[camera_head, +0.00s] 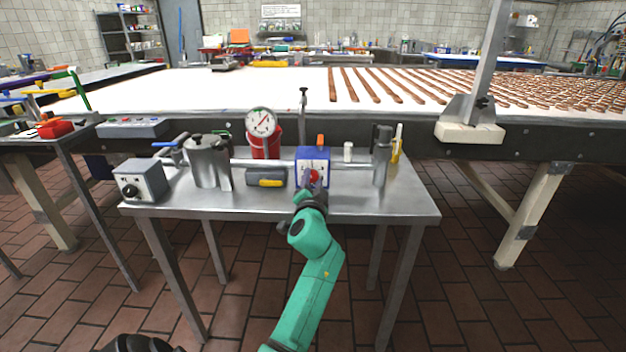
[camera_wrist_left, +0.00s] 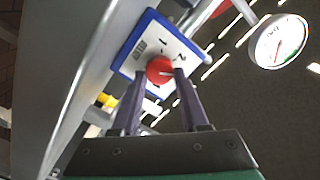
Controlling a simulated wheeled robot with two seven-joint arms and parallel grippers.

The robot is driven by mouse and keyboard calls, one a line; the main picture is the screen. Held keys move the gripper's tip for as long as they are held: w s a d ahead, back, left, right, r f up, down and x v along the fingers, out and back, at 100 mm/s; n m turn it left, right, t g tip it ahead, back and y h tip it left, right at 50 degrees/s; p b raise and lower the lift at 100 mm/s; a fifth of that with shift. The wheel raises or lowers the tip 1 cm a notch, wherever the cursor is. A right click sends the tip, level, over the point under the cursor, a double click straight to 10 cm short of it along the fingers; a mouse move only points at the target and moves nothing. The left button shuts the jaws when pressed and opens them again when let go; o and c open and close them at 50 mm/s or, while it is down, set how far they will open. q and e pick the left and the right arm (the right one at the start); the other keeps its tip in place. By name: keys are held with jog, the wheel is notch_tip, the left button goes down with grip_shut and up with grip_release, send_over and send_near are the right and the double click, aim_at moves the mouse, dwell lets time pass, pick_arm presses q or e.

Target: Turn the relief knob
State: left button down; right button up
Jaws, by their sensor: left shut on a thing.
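The relief knob appears to be the red round knob (camera_head: 314,176) on the white face of a blue-edged box (camera_head: 301,155) on the metal table. In the left wrist view the red knob (camera_wrist_left: 158,66) sits between my two fingers, on the white plate (camera_wrist_left: 170,40) with the marks 1 and 2. A short pale pointer on the knob points right. My left gripper (camera_head: 312,188) reaches up to the box from the front and is shut on the knob; in the wrist view its fingers (camera_wrist_left: 160,75) lie on either side of it.
On the metal table (camera_head: 400,203) stand a grey box with a black knob (camera_head: 142,181), a steel pot (camera_head: 209,163), a red-based gauge (camera_head: 261,124), a grey-yellow block (camera_head: 267,178) and a metal cylinder (camera_head: 382,155). A pipe runs behind. The table's front strip is mostly clear.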

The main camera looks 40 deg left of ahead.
pick_arm(q)
jog(key=shift+r+m, duration=0.1)
jog(key=shift+m, duration=0.2)
jog(key=shift+m+p, duration=0.7)
jog(key=shift+m, duration=1)
pick_arm(e)
jog(key=shift+s+d+r, duration=0.3)
jog(key=shift+s+r, duration=0.3)
jog(key=shift+r, duration=0.05)
pick_arm(q)
jog(key=shift+a, duration=0.1)
jog(key=c, duration=0.7)
grip_release()
jog(key=shift+o, duration=1.4)
jog(key=shift+a+f, duration=0.1)
jog(key=shift+f, duration=0.1)
